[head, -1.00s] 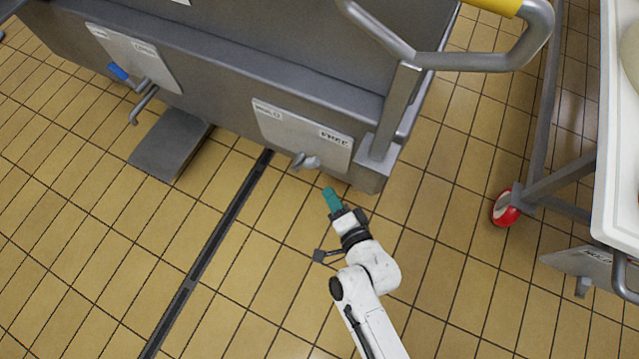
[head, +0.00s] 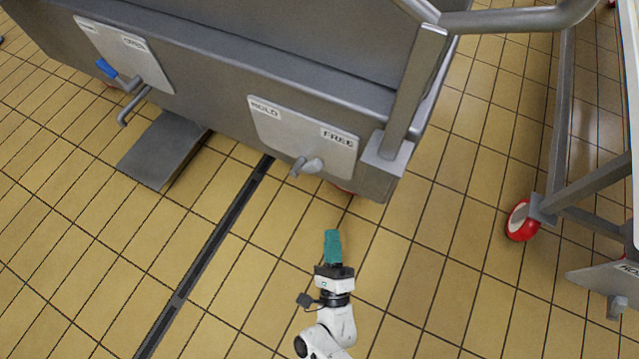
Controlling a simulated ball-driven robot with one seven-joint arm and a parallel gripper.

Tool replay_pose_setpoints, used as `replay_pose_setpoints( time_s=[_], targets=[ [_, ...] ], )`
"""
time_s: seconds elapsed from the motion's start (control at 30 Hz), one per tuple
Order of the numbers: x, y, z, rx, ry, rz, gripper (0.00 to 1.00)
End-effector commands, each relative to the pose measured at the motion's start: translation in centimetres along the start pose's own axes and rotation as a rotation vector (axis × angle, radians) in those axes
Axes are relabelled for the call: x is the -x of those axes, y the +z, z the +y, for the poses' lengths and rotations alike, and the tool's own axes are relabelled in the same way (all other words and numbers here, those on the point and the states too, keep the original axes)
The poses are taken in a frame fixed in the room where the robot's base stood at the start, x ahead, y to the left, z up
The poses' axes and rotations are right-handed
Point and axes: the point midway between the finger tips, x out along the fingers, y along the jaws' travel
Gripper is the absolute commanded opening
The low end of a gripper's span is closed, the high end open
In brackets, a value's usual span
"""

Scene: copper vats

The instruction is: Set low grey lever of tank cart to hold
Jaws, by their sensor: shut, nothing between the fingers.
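The tank cart (head: 225,75) is a large grey metal tub across the top of the head view. On its side, near the right corner, is a pale plate (head: 290,130) with a HOLD label at its left and a FREE label at its right. The low grey lever (head: 308,166) sticks out at the plate's lower edge, its knob toward the FREE side. My gripper (head: 332,234), with teal fingers, is shut and empty. It is below the lever in the picture, apart from it, over the tiled floor.
Another plate with a blue-handled lever (head: 108,70) and a spout is at the left, above a grey floor plate (head: 163,148). A drain channel (head: 215,235) crosses the floor. Another cart with a red wheel (head: 521,222) stands at the right. Open tiles surround my gripper.

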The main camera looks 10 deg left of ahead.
Motion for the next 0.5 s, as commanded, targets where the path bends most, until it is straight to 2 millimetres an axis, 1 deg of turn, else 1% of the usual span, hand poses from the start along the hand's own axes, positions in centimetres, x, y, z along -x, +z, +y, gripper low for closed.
replay_pose_setpoints(
  time_s=[0.17, 0.27, 0.37, 0.5],
  targets=[
    [-0.4, 0.0, 0.0, 0.001, 0.000, 0.000, 0.00],
    [-1.4, 0.0, 0.0, 0.001, -0.002, 0.000, 0.00],
    [-3.0, 0.0, 0.0, 0.001, -0.002, 0.000, 0.00],
    [-5.8, 0.0, 0.0, 0.001, -0.003, -0.001, 0.00]
  ],
)
